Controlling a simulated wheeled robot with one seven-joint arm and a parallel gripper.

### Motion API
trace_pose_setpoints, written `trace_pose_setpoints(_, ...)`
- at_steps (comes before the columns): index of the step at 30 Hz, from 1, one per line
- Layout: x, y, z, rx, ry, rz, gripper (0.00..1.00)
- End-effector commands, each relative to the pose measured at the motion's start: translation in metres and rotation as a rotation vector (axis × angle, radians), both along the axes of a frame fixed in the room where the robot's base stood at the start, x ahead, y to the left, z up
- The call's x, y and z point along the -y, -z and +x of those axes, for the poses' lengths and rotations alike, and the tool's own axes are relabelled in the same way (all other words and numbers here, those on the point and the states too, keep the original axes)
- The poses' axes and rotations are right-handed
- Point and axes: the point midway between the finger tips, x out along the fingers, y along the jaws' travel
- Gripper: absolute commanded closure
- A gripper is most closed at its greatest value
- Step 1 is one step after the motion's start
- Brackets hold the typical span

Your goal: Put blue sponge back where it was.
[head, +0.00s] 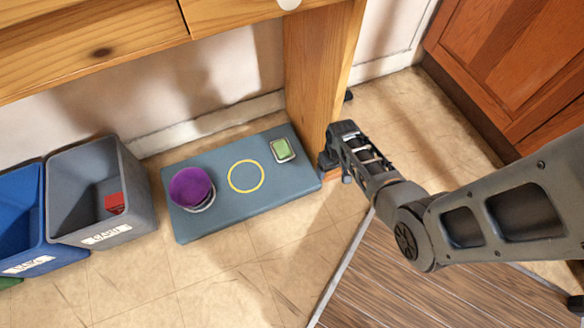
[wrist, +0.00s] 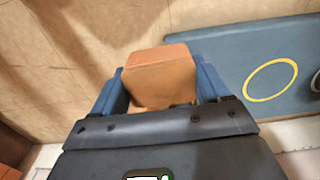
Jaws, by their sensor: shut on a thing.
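My gripper (head: 329,164) is at the right end of the blue-grey mat (head: 230,215), beside the wooden table leg. In the wrist view my gripper (wrist: 160,88) is shut on an orange-brown block (wrist: 160,68), held between its two blue fingers. A bit of this block (head: 331,174) shows under the gripper in the head view. I cannot tell whether it touches anything below. I see no blue sponge in either view. A yellow ring (head: 230,177) is marked on the mat, with nothing inside it; the ring also shows in the wrist view (wrist: 247,92).
A purple round thing (head: 190,187) stands at the mat's left end. A green sponge (head: 283,149) lies in a small tray near its back right. The table leg (head: 312,70) rises close behind my gripper. A grey bin (head: 132,205) with a red thing (head: 115,203) and a blue bin (head: 22,215) stand left.

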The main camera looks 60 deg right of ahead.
Motion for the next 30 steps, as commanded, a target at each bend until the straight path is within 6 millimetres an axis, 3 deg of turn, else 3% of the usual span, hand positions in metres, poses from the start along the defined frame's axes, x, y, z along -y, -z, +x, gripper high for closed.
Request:
trace_pose_setpoints(12,-0.026,0.053,0.073,0.002,-0.001,0.001,0.68)
trace_pose_setpoints(18,-0.037,0.069,0.101,0.001,0.000,0.001,0.68)
trace_pose_setpoints(25,-0.039,0.076,0.107,-0.001,0.001,0.001,0.68)
trace_pose_setpoints(30,-0.040,0.099,0.107,-0.001,0.001,0.001,0.68)
